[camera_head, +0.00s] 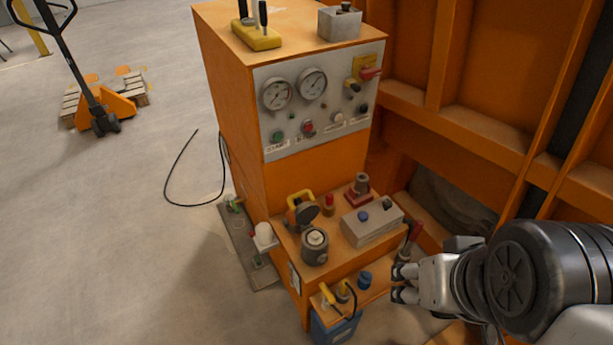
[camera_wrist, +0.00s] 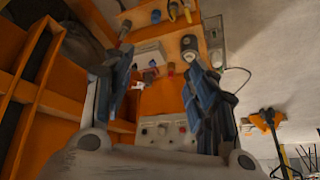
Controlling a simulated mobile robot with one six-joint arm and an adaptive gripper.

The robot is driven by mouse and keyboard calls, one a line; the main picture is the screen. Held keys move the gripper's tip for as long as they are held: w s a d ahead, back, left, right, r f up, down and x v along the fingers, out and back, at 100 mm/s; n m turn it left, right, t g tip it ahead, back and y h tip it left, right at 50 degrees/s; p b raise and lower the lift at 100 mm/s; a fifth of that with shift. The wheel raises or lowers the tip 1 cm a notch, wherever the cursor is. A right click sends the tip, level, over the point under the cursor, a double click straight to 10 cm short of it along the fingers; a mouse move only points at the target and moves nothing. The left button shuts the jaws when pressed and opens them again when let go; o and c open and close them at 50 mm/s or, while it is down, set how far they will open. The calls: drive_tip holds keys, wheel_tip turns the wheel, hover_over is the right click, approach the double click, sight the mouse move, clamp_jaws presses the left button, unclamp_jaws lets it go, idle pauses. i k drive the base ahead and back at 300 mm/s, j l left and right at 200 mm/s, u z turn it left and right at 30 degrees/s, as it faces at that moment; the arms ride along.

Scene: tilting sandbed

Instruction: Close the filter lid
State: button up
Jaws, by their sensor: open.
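The filter is a dark round housing (camera_head: 315,248) with a pale cartridge top, standing on the orange lower shelf in the head view. Its dark round lid (camera_head: 307,212) stands tilted up behind the housing, open. In the wrist view, which is upside down, a dark rounded shape (camera_wrist: 189,46) near the top looks like the filter; its lid is hard to tell there. My gripper (camera_head: 400,284) is to the right of the filter and nearer the front, apart from it. Its two fingers (camera_wrist: 158,62) are spread with nothing held between them.
A grey box with a blue knob (camera_head: 371,224) and a red valve (camera_head: 358,191) stand right of the filter. A panel with gauges (camera_head: 311,82) stands behind. Orange beams (camera_head: 450,118) bound the right side.

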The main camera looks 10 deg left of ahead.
sight(305, 212)
drive_tip(key=i+j+z, duration=0.1)
drive_tip(key=j+z, duration=0.55)
drive_tip(key=z, duration=0.15)
drive_tip(key=j+z, duration=0.85)
drive_tip(key=k+j, duration=0.1)
drive_tip(key=j, duration=0.3)
drive_tip(key=k+j+z, duration=0.1)
drive_tip(key=j, duration=0.35)
drive_tip(key=k+j, duration=0.15)
drive_tip(key=j, duration=0.25)
drive_tip(key=k+j, duration=0.15)
drive_tip(key=j, duration=0.25)
drive_tip(key=k+j+z, duration=0.1)
drive_tip(key=j, duration=0.35)
